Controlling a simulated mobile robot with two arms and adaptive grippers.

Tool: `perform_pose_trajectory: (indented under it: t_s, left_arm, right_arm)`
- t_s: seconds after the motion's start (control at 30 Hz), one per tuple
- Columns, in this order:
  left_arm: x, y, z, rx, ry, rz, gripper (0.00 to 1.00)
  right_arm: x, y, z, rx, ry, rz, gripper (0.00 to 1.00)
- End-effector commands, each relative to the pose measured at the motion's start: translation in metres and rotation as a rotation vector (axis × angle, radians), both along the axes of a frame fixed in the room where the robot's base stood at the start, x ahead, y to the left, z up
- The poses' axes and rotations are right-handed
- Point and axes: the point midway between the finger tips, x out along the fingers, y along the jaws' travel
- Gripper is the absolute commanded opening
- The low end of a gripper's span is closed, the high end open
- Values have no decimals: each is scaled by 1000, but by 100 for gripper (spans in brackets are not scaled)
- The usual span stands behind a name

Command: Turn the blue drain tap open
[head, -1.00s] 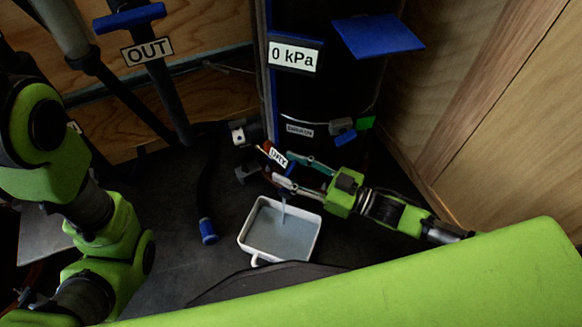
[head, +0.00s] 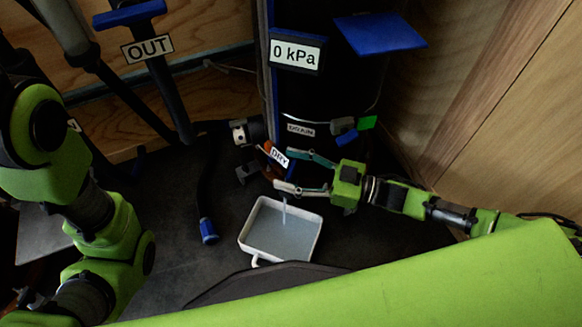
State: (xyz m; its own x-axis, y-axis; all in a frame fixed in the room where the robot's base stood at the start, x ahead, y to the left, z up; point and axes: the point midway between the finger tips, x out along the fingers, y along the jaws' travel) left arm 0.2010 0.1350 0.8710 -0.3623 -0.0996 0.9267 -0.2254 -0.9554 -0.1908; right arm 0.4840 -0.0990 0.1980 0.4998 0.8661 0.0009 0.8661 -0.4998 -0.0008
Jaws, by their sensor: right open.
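My right gripper (head: 290,171) reaches in from the right at the foot of the dark tank. Its two fingers are spread apart around empty space, close to the DRY tag (head: 279,156) and an orange-red part (head: 265,150). I cannot make out the blue drain tap clearly; the lower finger covers part of that area. A thin pale stream (head: 284,210) runs down from just under that finger into a white tray (head: 241,241) holding greyish liquid. My left gripper is not visible; only my left arm shows at the left.
A black hose with a blue end (head: 208,230) hangs left of the tray. A grey box with a blue lever (head: 347,137) and a green tag (head: 367,122) sits above my right gripper. A 0 kPa display (head: 296,54) and a blue plate (head: 380,32) are higher up.

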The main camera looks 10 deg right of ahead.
Motion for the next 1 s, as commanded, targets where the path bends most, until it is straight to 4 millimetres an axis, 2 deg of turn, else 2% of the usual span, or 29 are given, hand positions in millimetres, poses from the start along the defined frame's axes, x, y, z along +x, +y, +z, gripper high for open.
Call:
perform_pose_trajectory:
  t_s: [0.17, 0.27, 0.7, 0.83, 1.0]
  left_arm:
    - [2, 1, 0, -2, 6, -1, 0]
    - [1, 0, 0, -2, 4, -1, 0]
    - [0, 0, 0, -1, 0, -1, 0]
    - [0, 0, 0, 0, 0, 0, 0]
    - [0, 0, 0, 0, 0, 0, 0]
  right_arm:
    - [-2, -5, -1, -2, 1, -2, 58]
    - [-8, -16, -2, -4, 3, -3, 58]
    - [-52, -90, -2, -3, 3, -1, 58]
    - [-58, -100, -1, -1, 2, 1, 58]
    - [-60, -104, 0, 0, 0, 1, 58]
